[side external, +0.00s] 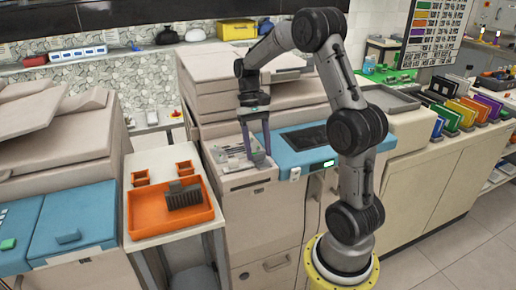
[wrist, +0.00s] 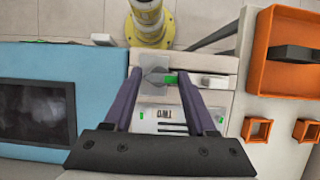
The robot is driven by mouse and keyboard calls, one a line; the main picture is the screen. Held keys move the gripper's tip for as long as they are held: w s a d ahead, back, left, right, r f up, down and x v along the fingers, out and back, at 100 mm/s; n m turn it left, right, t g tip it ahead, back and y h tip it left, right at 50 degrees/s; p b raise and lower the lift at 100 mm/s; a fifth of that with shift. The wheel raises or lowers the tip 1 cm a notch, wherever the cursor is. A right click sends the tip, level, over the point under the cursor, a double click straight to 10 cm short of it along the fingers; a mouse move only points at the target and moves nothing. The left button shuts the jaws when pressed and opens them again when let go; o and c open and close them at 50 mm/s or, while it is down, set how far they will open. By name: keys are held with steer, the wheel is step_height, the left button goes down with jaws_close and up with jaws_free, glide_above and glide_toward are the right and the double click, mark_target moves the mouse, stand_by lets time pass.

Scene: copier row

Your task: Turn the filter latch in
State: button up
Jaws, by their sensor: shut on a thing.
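The filter latch (wrist: 154,72) is a small grey piece with a green tab (wrist: 171,78) beside it, in the open bay of the beige copier (side external: 270,215). My gripper (side external: 259,157) reaches down into this bay from above. In the wrist view my gripper (wrist: 160,75) has its two purple fingers on either side of the latch, shut on it. The fingers and distance hide the latch's exact angle in the side view. Two small green marks and a label show on the pale panel (wrist: 165,128) between the fingers.
A blue panel with a dark screen (side external: 305,138) adjoins the bay. An orange tray (side external: 145,225) holding a dark ribbed block (side external: 184,196) stands on a side table, with two small orange cups (side external: 141,178) behind it. Coloured folders (side external: 468,112) stand on the right counter.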

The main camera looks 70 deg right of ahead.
steer(key=shift+r, duration=0.2)
steer(key=o, duration=1.4)
steer(key=shift+f, duration=0.15)
steer(key=v, duration=1.4)
